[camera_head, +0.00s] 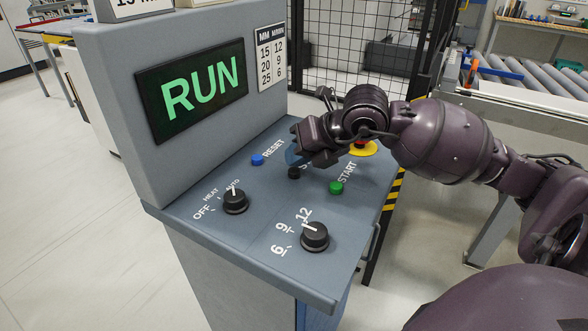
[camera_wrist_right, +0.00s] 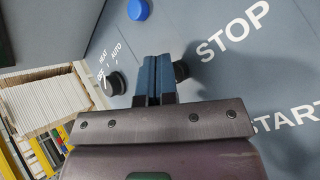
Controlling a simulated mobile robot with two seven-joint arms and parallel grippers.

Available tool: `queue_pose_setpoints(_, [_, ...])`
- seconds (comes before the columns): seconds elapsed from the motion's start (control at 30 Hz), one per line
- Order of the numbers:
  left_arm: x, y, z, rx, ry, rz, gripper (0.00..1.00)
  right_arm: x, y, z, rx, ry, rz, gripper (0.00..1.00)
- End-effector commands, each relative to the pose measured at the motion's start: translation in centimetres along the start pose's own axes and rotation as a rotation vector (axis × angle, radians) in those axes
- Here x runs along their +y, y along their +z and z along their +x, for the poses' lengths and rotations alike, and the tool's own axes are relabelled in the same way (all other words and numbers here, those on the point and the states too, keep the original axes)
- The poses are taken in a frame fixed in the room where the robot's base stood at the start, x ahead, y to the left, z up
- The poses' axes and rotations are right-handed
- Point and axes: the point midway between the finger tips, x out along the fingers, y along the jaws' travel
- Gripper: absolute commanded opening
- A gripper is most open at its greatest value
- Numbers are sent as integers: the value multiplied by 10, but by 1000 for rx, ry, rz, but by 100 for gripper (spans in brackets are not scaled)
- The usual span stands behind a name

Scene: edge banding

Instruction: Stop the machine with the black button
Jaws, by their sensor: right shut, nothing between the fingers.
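The black button (camera_head: 293,172) sits on the sloped grey-blue panel, between the blue RESET button (camera_head: 257,159) and the green START button (camera_head: 336,187). My right gripper (camera_head: 294,153) is shut and empty, its blue fingertips just above the black button in the head view and covering most of the STOP label. In the right wrist view the closed fingers (camera_wrist_right: 153,80) overlap the left side of the black button (camera_wrist_right: 181,71), beside the STOP lettering. I cannot tell whether they touch it. The screen (camera_head: 193,90) reads RUN in green. My left gripper is not in view.
A red emergency knob on a yellow disc (camera_head: 368,150) is partly hidden behind my right arm. Two black rotary knobs, the heat selector (camera_head: 235,202) and the thickness knob (camera_head: 314,237), stand nearer the panel's front. A roller conveyor (camera_head: 510,75) lies at the back right.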

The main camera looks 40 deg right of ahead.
Motion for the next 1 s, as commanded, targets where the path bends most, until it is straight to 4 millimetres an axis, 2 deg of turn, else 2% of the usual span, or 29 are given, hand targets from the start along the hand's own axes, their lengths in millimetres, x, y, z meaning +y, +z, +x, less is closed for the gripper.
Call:
queue_pose_setpoints(0.37, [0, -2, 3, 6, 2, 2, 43, -2, -2, 3, 0, 0, 0, 0])
queue_pose_setpoints(1.0, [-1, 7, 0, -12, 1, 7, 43, -4, -5, 6, 1, 0, 1, 0])
